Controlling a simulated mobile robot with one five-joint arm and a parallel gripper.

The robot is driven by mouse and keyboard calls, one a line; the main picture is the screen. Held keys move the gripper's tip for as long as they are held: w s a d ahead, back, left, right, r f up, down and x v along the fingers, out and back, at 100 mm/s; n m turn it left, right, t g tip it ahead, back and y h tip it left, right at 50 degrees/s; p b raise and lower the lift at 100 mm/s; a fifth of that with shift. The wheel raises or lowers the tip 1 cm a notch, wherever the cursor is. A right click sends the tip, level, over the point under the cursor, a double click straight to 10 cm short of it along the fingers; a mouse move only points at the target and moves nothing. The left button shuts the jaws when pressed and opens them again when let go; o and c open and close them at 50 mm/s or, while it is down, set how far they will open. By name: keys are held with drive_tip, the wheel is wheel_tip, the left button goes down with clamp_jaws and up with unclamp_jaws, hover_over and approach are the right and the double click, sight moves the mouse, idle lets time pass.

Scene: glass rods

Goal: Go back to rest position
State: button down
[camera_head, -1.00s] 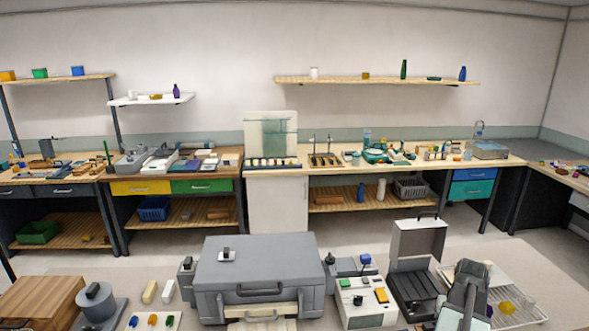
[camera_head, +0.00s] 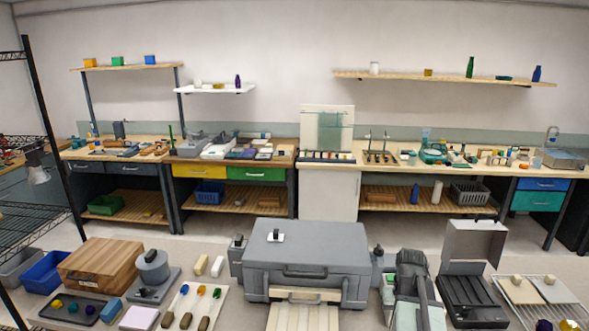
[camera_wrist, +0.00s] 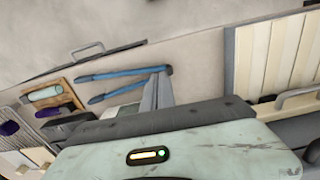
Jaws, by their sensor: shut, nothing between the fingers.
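In the wrist view, the pale green housing of my gripper, with a small yellow and green light, fills the lower middle. Beyond its dark edge, narrow grey fingertips, which I take to be my gripper (camera_wrist: 157,92), show close together with nothing seen between them.
A large grey closed case (camera_head: 306,262) stands left of my arm. A wire rack (camera_head: 540,295) lies at the right. A wooden box (camera_head: 100,265) and a dark tray (camera_head: 75,310) are at the left. Benches line the far wall, with bare floor before them.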

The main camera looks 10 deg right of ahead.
drive_tip(key=w+a+f+n+b, duration=0.1)
drive_tip(key=a+f+n, duration=0.1)
drive_tip(key=a, duration=1.2)
drive_tip(key=w+a+f+n+b, duration=0.1)
drive_tip(key=a+n+b, duration=0.1)
drive_tip(key=a, duration=1.2)
drive_tip(key=shift+w+a+f, duration=0.15)
drive_tip(key=shift+w+f, duration=0.15)
drive_tip(key=shift+f, duration=0.05)
